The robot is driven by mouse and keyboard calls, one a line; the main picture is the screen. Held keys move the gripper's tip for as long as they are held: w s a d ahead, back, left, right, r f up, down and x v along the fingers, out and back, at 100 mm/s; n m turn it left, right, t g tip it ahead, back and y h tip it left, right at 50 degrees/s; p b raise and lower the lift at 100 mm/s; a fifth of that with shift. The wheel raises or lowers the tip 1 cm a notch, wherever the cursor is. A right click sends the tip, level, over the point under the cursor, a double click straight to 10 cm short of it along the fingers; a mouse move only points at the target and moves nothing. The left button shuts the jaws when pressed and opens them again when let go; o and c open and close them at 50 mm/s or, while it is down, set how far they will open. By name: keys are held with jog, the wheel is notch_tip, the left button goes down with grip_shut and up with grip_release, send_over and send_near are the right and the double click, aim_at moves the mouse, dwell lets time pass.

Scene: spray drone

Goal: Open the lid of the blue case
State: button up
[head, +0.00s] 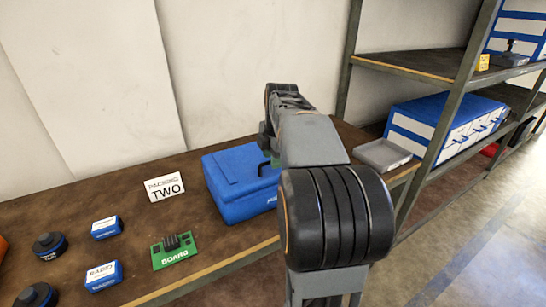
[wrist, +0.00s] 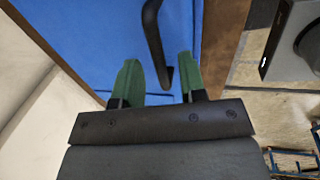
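The blue case (head: 236,196) stands on the brown table with its lid (head: 236,168) down. In the wrist view the blue lid (wrist: 85,35) fills much of the picture, with a black bar handle (wrist: 151,30) on it. My gripper (wrist: 158,66) has its two green fingers apart, one on either side of the handle's lower end. Gaps show between the handle and both fingers; whether either touches it I cannot tell. In the head view my arm hides most of the gripper and the case's right side.
On the brown table (head: 130,232) are a "TWO" sign (head: 165,187), a green board (head: 174,251), two blue-white boxes (head: 106,228) and black round parts (head: 49,245). A grey tray (head: 382,155) lies at the right end. Metal shelving stands beyond; a wall is behind.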

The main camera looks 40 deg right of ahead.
jog(key=shift+c, duration=0.4)
grip_shut()
